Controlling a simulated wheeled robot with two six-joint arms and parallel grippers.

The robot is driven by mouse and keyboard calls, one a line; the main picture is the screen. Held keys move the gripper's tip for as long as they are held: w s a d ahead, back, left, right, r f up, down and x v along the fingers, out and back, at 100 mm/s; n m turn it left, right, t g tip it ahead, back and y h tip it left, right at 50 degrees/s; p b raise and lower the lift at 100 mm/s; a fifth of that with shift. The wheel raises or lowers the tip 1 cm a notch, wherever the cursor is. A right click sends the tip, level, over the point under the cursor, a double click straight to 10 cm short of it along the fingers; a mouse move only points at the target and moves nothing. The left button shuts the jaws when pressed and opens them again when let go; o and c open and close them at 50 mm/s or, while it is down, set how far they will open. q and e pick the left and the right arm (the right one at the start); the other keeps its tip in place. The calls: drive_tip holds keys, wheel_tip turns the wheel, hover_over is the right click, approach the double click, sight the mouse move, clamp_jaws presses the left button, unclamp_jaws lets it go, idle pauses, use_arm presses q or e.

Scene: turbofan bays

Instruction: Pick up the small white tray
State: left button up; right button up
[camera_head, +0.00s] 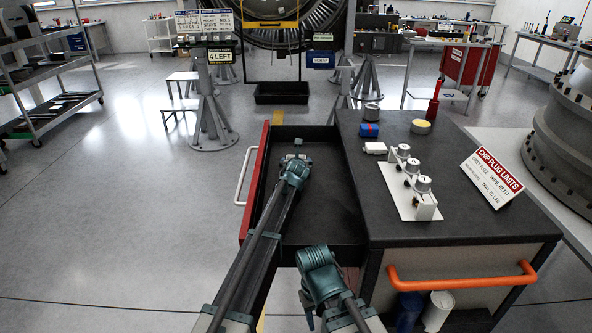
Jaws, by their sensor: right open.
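A small white tray (394,196), a flat plate, lies on the dark bench top and carries several grey-white round capped pieces. My right gripper (316,258) is open, at the lower middle, left of the bench's near corner and apart from the tray. My left arm reaches over the open drawer, with its gripper (296,160) left of the tray and apart from it. Its jaws are too small and hidden to read.
A chip plug limits sign (492,178) stands right of the tray. A blue item (369,130), a small white block (375,148), a red-handled tool (434,101) and a yellow-topped disc (421,126) lie behind it. An orange handle (460,281) crosses the bench front.

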use_arm(q)
drive_tip(key=shift+s+r, duration=0.1)
drive_tip(key=c, duration=1.1)
drive_tip(key=shift+r, duration=0.15)
wheel_tip(320, 180, up, 10)
drive_tip(key=p, duration=1)
